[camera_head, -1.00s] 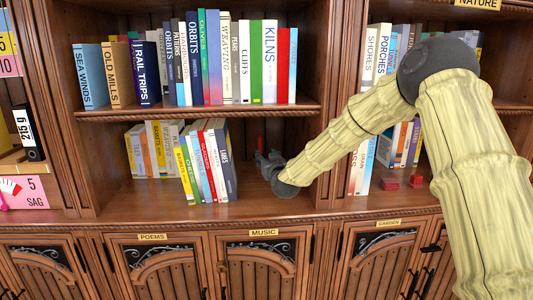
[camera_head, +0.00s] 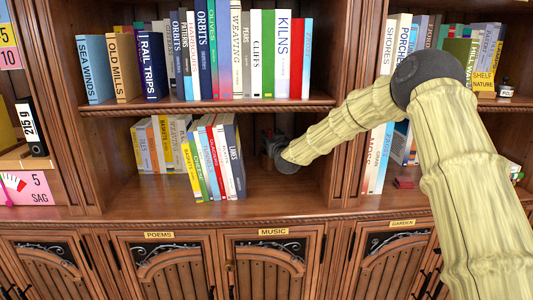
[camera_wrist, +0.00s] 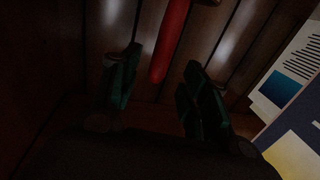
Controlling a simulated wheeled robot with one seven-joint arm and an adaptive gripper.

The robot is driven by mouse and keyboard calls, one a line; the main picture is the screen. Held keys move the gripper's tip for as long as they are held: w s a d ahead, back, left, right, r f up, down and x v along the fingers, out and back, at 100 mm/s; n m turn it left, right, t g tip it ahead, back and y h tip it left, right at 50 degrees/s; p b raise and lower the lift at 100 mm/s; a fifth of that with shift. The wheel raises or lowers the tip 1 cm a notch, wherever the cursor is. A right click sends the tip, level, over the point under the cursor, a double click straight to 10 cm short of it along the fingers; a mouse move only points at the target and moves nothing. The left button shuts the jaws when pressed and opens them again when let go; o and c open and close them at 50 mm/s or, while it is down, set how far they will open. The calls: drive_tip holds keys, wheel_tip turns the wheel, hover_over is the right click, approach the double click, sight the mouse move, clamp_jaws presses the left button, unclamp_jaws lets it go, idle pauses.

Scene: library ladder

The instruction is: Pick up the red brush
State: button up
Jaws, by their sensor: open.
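The red brush (camera_wrist: 169,40) shows in the wrist view as a red handle running from the top edge down between my two fingers. It stands out against the dark wood slats, and its upper part is cut off by the frame. My gripper (camera_wrist: 152,88) is open, with one dark green finger on each side of the handle's lower end; no contact is visible. In the head view my gripper (camera_head: 270,142) reaches into the lower shelf bay, at the right of the leaning books. The brush is not clearly visible there.
Leaning books (camera_head: 213,158) stand left of my gripper in the same bay. A wooden divider (camera_head: 347,165) stands to its right. A shelf board (camera_head: 215,106) with upright books is above. The front of the lower shelf (camera_head: 270,190) is clear.

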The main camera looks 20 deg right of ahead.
sight(271, 136)
drive_tip(key=shift+w+d+f, duration=0.2)
drive_tip(key=shift+w, duration=0.45)
drive_tip(key=shift+w+d+f, duration=0.2)
drive_tip(key=shift+w, duration=0.4)
drive_tip(key=shift+w+a+r, duration=0.15)
drive_tip(key=shift+w, duration=0.4)
clamp_jaws()
